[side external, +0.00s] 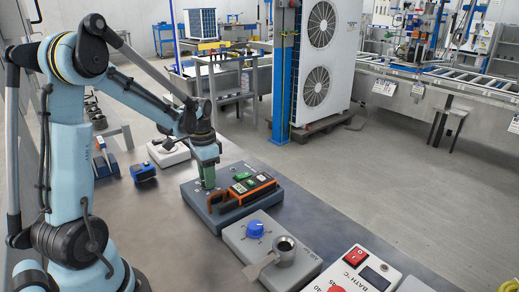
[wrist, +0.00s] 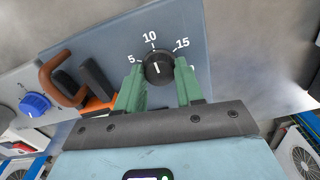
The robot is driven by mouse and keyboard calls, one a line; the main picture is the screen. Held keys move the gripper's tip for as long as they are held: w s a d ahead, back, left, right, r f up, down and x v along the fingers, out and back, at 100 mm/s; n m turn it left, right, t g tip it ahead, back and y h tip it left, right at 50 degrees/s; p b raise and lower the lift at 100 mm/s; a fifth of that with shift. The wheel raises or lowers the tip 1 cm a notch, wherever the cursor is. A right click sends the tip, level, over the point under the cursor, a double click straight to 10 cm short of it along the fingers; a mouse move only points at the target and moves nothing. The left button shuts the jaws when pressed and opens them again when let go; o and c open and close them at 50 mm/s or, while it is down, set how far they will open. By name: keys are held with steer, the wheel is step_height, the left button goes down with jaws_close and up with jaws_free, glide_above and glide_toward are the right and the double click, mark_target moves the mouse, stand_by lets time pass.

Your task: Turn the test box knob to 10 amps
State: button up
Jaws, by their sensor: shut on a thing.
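The test box (side external: 205,213) is a blue-grey block on the bench in the side view. Its sloping face (wrist: 110,42) fills much of the wrist view. The black round knob (wrist: 157,67) has a white line and a printed scale reading 5, 10 and 15; another mark at right is partly hidden. The line stands nearly upright in the picture, roughly in line with the 10; I cannot tell which end points. My gripper (wrist: 159,82) has its green fingers shut on the knob, one on each side. In the side view my gripper (side external: 208,180) hides the knob.
An orange and black meter (side external: 250,187) with a brown clamp (wrist: 52,72) lies on the box beside my gripper. A white bath controller (side external: 352,273) is at front right.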

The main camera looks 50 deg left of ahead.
steer(key=o, duration=1)
steer(key=shift+o, duration=0.2)
step_height(320, 180, up, 12)
stand_by(0.4)
steer(key=s+d+f+n+t, duration=0.1)
steer(key=s+d+f+t, duration=0.2)
steer(key=d, duration=1.6)
steer(key=t, duration=0.4)
steer(key=shift+s+d+n, duration=0.2)
steer(key=shift+d+n, duration=0.1)
